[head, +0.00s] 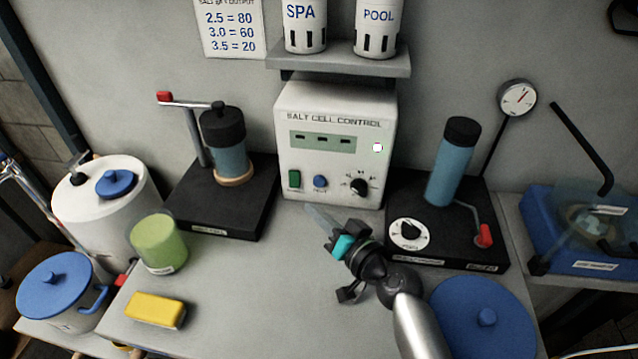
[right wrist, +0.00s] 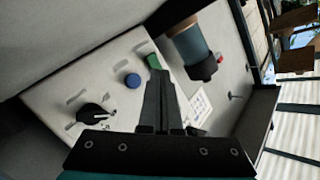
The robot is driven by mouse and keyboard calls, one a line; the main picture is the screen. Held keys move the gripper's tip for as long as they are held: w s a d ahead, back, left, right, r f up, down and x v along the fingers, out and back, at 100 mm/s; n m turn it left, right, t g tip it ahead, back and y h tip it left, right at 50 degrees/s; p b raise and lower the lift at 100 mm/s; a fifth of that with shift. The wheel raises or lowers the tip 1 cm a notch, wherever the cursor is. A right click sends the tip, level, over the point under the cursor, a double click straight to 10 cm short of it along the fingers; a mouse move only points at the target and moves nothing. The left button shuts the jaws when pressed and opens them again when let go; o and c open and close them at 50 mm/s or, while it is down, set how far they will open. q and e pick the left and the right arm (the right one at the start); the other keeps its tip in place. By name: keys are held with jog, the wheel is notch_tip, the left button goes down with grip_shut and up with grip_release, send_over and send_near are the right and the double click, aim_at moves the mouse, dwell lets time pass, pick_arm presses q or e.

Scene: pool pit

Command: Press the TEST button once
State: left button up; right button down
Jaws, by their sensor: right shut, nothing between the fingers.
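The white salt cell control box (head: 290,110) stands against the wall at the back of the bench. In the right wrist view the shut fingers (right wrist: 160,85) appear beside the blue button (right wrist: 133,80). My left gripper is not in view.
A black stand with a blue cylinder (head: 230,157) is left of the box; another (head: 452,165) with a dial is right. A shelf (head: 340,62) with SPA and POOL canisters overhangs the box. A green cup (head: 158,244) and yellow block (head: 155,309) stand left.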

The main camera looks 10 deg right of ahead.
aim_at(319, 182)
jog(key=shift+w+d+b, duration=0.15)
jog(key=shift+w+d, duration=0.15)
jog(key=shift+w, duration=0.4)
jog(key=shift+w+d+b, duration=0.15)
jog(key=shift+w+d, duration=0.15)
jog(key=shift+w, duration=0.45)
jog(key=shift+w+d+b, duration=0.15)
jog(key=shift+w+d, duration=0.15)
jog(key=shift+w, duration=0.4)
jog(key=shift+w, duration=0.1)
dwell(0.3)
jog(key=shift+w+d, duration=0.15)
jog(key=shift+w, duration=0.15)
jog(key=shift+w+d+b, duration=0.2)
jog(key=shift+w+b, duration=0.2)
jog(key=shift+w, duration=0.05)
dwell(0.7)
dwell(0.3)
jog(key=shift+s+a+p, duration=0.3)
jog(key=shift+s, duration=0.55)
